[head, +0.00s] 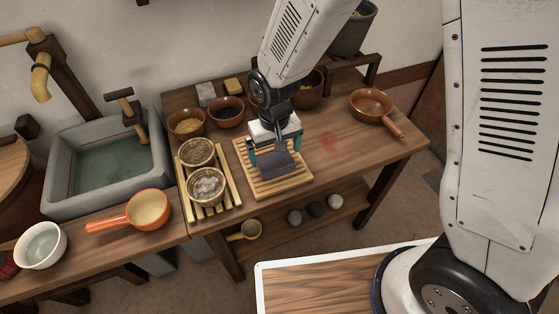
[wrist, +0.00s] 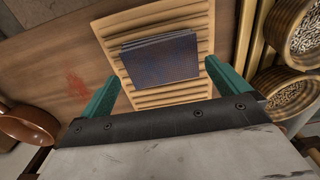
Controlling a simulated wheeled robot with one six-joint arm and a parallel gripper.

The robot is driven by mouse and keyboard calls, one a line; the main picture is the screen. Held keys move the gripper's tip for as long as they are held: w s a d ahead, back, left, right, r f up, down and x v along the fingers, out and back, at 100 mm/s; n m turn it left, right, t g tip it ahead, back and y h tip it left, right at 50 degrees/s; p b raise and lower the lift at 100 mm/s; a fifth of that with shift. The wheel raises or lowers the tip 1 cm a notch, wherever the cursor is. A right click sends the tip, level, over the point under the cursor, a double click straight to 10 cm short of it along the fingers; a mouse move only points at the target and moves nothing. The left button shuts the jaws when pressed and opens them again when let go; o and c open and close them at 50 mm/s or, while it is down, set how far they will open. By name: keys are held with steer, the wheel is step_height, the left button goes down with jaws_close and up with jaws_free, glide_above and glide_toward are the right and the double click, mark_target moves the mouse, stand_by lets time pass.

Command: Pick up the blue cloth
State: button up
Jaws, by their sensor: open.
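The blue cloth (head: 280,165) is folded into a flat dark-blue block and lies on a slatted wooden rack (head: 255,189) on the table. In the wrist view the cloth (wrist: 160,58) sits near the middle of the rack (wrist: 165,98). My gripper (head: 275,158) is above the rack, just behind the cloth in the head view. In the wrist view its teal fingers are spread wide, one toward each side of the rack, and the gripper (wrist: 158,84) holds nothing. The cloth lies apart from the fingers. The exact height of the fingertips over the rack is hard to tell.
Two bowls of grain (head: 206,186) stand on a slatted stand left of the rack. Small brown bowls (head: 226,109) are behind. An orange-brown pan (head: 371,106) is at right. A red stain (head: 327,142) marks otherwise clear tabletop right of the rack. A stone sink (head: 105,165) is at left.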

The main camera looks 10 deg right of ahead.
step_height(320, 180, down, 2)
steer(key=shift+f, duration=0.2)
steer(key=c, duration=0.9)
steer(key=shift+r, duration=0.1)
